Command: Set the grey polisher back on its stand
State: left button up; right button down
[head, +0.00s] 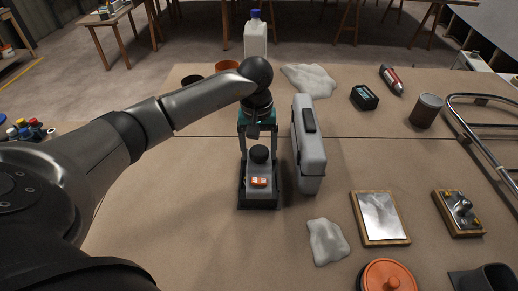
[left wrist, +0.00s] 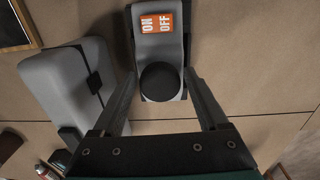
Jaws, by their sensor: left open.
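The grey polisher (head: 259,170), with an orange ON/OFF label and a round black knob, is upright on the bench near the middle of the head view. A dark base (head: 259,204) shows under and around it; I cannot tell whether this is the stand. In the left wrist view the polisher's grey body (left wrist: 160,52) and black knob lie between my fingers. My left gripper (head: 259,146) points down over the knob end and is open, one finger on each side (left wrist: 161,78). I cannot tell if a finger touches it. My right gripper is not in view.
A grey case (head: 309,155) stands close right of the polisher. White cloths (head: 327,242), a framed plate (head: 381,217), an orange lid (head: 388,277) and a metal rail (head: 480,127) lie further right. A white bottle (head: 255,38) stands behind.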

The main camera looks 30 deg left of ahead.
pick_arm(q)
notch_tip(320, 180, up, 11)
jog(key=p, duration=0.6)
jog(key=shift+a+p, duration=0.15)
jog(key=shift+p, duration=0.15)
jog(key=shift+s+f, duration=0.1)
jog(key=shift+f, duration=0.05)
dwell(0.5)
